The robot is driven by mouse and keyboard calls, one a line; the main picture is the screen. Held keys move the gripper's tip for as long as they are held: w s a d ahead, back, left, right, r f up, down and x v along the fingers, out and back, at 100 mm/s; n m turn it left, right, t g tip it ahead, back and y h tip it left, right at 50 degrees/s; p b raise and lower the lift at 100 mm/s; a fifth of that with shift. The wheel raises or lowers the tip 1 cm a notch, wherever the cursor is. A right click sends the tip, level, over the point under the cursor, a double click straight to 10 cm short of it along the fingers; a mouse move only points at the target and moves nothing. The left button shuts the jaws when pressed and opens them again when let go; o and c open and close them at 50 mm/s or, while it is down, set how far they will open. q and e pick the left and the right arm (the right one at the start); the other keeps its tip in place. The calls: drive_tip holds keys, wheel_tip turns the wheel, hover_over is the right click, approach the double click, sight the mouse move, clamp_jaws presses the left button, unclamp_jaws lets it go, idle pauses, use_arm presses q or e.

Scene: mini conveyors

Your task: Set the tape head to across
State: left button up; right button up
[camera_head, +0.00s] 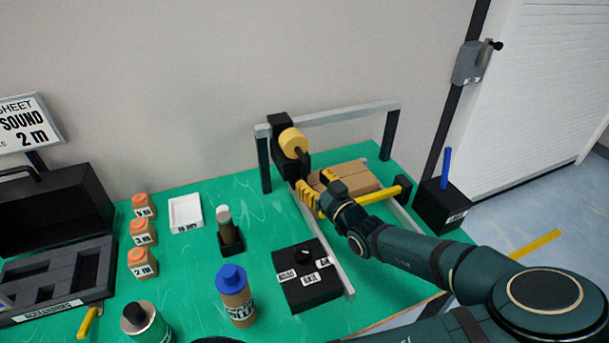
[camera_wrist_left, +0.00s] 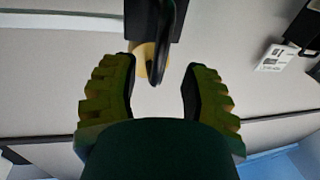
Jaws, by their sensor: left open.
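The tape head (camera_head: 280,130) is a black unit with a round yellow roll (camera_head: 292,141), mounted on the grey frame over the small conveyor. My left gripper (camera_head: 312,180), with yellow ridged fingers, is open just below and in front of the tape head. In the left wrist view, the open fingers (camera_wrist_left: 157,78) stand to either side of a dark narrow part of the head (camera_wrist_left: 165,40), with the yellow roll (camera_wrist_left: 149,62) behind it. I cannot tell whether they touch it. My right gripper is not in view.
A brown carton (camera_head: 352,176) lies on the conveyor behind my gripper, near a yellow bar (camera_head: 377,194). A black labelled block (camera_head: 305,280), a blue-capped bottle (camera_head: 235,295) and several orange-topped blocks (camera_head: 143,232) stand on the green table (camera_head: 190,270). A black box with a blue stick (camera_head: 447,165) stands right.

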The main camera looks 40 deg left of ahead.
sight(306, 174)
use_arm(q)
drive_tip(key=shift+x, duration=2.1)
clamp_jaws()
